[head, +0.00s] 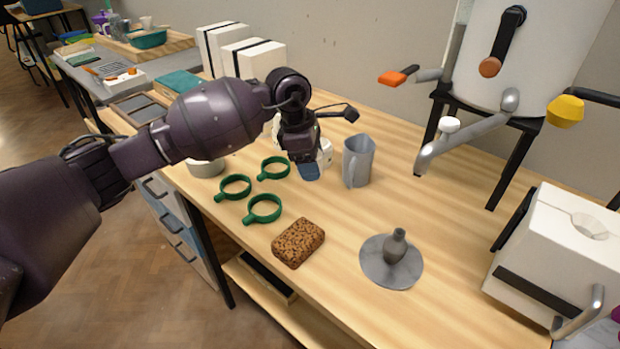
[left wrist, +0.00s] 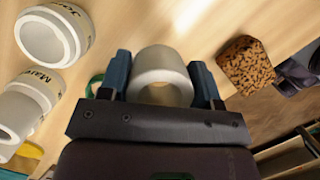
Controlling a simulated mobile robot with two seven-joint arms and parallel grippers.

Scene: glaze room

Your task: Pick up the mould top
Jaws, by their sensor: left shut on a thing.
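My left gripper (head: 309,172) is over the workbench, its blue fingers pointing down. In the left wrist view, my left gripper (left wrist: 162,84) is shut on a pale, hollow, round piece (left wrist: 165,62) with a thick rim. In the head view the gripper mostly hides this piece. I cannot tell from its shape whether it is the mould top. A white block (head: 568,255) with a dark band and a funnel-shaped hole in its top stands at the right. More white banded blocks (head: 262,60) stand at the back. My right gripper is not in view.
A grey jug (head: 359,162) stands close to the right of my left gripper. Green rings with handles (head: 264,209), a brown speckled block (head: 298,243) and a grey disc (head: 375,272) bearing a small vase are nearer. White labelled pots (left wrist: 52,38) are beside the gripper.

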